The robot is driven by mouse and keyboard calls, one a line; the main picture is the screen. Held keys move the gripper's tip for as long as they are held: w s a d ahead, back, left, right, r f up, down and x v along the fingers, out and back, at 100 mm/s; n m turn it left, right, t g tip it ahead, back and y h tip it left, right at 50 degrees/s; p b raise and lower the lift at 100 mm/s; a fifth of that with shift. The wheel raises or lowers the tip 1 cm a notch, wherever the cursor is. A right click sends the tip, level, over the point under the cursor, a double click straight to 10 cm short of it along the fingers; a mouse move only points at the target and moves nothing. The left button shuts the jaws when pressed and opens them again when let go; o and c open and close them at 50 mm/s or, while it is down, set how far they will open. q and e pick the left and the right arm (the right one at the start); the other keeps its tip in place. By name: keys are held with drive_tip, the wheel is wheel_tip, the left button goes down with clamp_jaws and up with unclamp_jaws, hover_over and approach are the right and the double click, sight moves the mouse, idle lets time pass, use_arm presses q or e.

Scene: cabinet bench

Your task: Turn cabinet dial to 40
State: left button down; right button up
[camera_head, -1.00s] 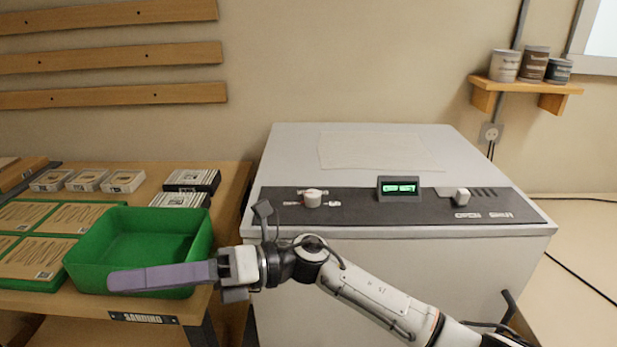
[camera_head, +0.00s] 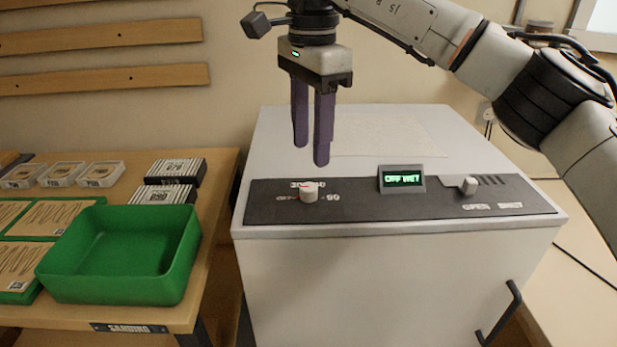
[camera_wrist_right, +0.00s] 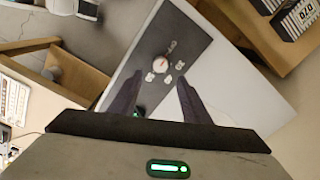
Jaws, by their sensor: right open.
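The cabinet (camera_head: 400,265) is a white box with a dark control panel (camera_head: 350,211) along its front top edge. The white round dial (camera_head: 309,194) sits on the panel's left part, with printed marks around it; a "90" shows at its right. In the right wrist view the dial (camera_wrist_right: 161,65) has a red pointer mark and lies beyond the fingertips. My right gripper (camera_head: 311,155) points down, open and empty, above the cabinet top near the dial and not touching it; it also shows in the right wrist view (camera_wrist_right: 157,82). My left gripper is not in view.
A green display (camera_head: 402,180) stands mid-panel, reading "OFF" and perhaps "WET". A dark handle (camera_head: 502,315) projects from the cabinet front. A green bin (camera_head: 125,285) stands on the wooden bench at left.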

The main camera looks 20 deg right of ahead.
sight(309, 187)
wheel_tip(309, 187, down, 8)
drive_tip(key=shift+w+f, duration=0.1)
drive_tip(key=shift+a, duration=0.1)
drive_tip(key=shift+c, duration=0.3)
drive_tip(key=c, duration=1)
